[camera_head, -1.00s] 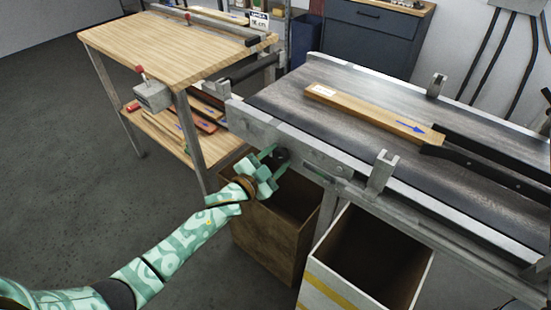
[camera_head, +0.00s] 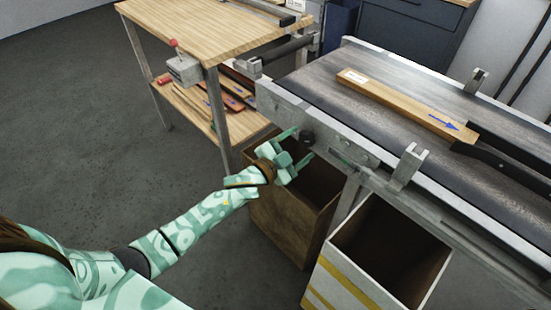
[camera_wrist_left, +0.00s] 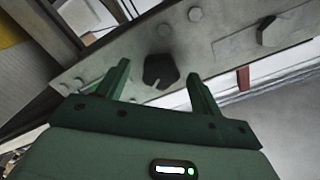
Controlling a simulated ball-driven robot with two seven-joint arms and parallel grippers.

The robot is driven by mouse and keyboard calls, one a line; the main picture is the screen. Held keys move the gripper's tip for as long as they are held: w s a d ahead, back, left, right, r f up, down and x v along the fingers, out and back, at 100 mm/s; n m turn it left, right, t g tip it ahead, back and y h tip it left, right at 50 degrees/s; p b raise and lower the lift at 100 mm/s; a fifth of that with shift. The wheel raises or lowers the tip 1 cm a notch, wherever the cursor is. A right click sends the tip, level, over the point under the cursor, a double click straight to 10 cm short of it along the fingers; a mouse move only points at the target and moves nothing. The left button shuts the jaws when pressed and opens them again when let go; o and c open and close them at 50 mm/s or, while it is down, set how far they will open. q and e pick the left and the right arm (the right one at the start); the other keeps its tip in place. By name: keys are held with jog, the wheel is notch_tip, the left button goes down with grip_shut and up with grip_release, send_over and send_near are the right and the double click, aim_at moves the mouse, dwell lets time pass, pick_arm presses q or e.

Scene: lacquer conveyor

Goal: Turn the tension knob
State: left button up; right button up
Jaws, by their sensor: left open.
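The tension knob is a dark, lobed knob (camera_head: 306,137) on the grey metal side rail of the conveyor (camera_head: 340,150). In the left wrist view the knob (camera_wrist_left: 160,72) has a pale mark at its lower edge and sits between the fingertips as seen from the wrist. My left gripper (camera_head: 302,143), with green fingers, is open, one finger to each side of the knob's line. I see no finger closed on the knob; whether the tips reach its depth is unclear. My right gripper is not in view.
A wooden plank (camera_head: 400,103) with a blue arrow lies on the dark conveyor belt (camera_head: 320,88). A brown bin (camera_head: 285,225) and a white bin with yellow stripes (camera_head: 345,285) stand below the rail. A wooden bench (camera_head: 200,35) stands at the back left.

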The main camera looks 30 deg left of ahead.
pick_arm(q)
jog(key=p+v, duration=0.3)
jog(key=v, duration=1.2)
jog(key=shift+w, duration=0.1)
jog(key=s+a+f+n+g+y, duration=0.2)
jog(key=s+a+f, duration=0.1)
jog(key=f, duration=0.5)
jog(key=s+a+f+n+g+y, duration=0.2)
jog(key=f+g, duration=0.1)
jog(key=f, duration=0.5)
jog(key=s+a+f+n+g+y, duration=0.25)
jog(key=s+f+g, duration=0.35)
jog(key=s+f, duration=1.05)
jog(key=s+d+f+g, duration=0.2)
jog(key=s, duration=0.6)
jog(key=s+d+f+n+g, duration=0.1)
jog(key=s+d+f+g, duration=0.1)
jog(key=s, duration=0.7)
jog(key=s+d+f+g, duration=0.2)
jog(key=s, duration=0.6)
jog(key=shift+s+n, duration=0.15)
jog(key=shift+n, duration=0.2)
